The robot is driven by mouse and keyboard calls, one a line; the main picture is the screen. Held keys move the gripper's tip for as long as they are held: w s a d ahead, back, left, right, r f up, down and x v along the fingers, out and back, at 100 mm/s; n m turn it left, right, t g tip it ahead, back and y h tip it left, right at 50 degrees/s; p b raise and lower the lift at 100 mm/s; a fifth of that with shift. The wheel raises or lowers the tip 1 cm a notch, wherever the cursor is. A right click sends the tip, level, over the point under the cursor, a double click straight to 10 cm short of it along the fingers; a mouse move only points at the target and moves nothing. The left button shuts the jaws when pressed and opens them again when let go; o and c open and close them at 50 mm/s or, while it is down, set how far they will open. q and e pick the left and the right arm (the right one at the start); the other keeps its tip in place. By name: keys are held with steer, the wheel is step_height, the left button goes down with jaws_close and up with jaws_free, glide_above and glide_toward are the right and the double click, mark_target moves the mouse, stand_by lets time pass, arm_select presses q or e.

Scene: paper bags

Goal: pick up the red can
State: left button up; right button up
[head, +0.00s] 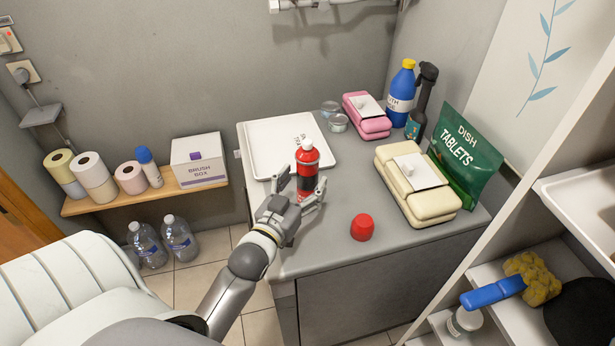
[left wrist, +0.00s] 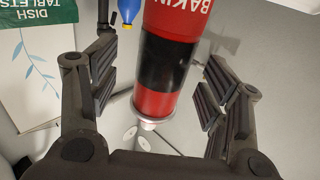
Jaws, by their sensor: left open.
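My left gripper (head: 301,187) is open, with one finger on each side of the can's lower part. In the left wrist view the can (left wrist: 168,105), lettered "BAKIN", lies between the spread fingers of the gripper (left wrist: 158,88), with gaps visible on both sides. A silver rim shows at one end of the can. The can's lower part is partly hidden by the gripper in the head view. My right gripper is not in view.
A white tray (head: 262,150) lies behind the can. A small red cup-like object (head: 362,228) stands to its right. Cream packs (head: 432,205), a green pouch (head: 466,150), a blue bottle (head: 401,95) and pink packs (head: 374,124) stand farther right and back.

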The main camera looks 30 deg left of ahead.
mark_target(303, 180)
arm_select(q)
steer(key=w, duration=0.3)
steer(key=shift+w+a+p, duration=0.2)
steer(key=shift+a+p, duration=0.1)
steer(key=shift+a, duration=0.1)
steer(key=shift+r, duration=0.15)
steer(key=c, duration=1.4)
